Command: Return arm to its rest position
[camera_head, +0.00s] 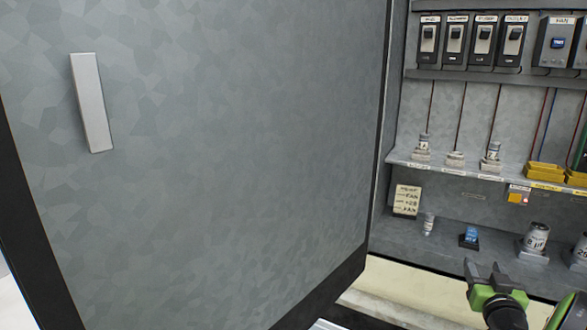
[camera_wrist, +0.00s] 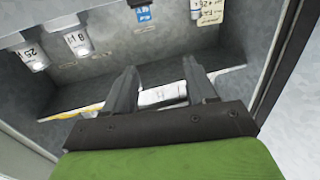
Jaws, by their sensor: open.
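My gripper (camera_head: 484,274) is at the lower right of the head view, in front of the open cabinet's lower shelf. It is green and black, and its two dark fingers are spread with nothing between them that I can see gripped. In the wrist view the fingers (camera_wrist: 163,90) point toward the cabinet's lower front edge. A white labelled object (camera_wrist: 162,95) shows beyond and between the fingertips; I cannot tell its distance, and it does not look held. Most of my arm is out of view.
A grey cabinet door (camera_head: 220,150) with a pale handle (camera_head: 92,103) stands open at the left. The cabinet holds a row of switches (camera_head: 483,40), a middle shelf (camera_head: 445,168) with small cylinders, yellow trays (camera_head: 545,172), a note card (camera_head: 407,200), a blue item (camera_head: 470,236) and grey cylinders (camera_head: 535,240).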

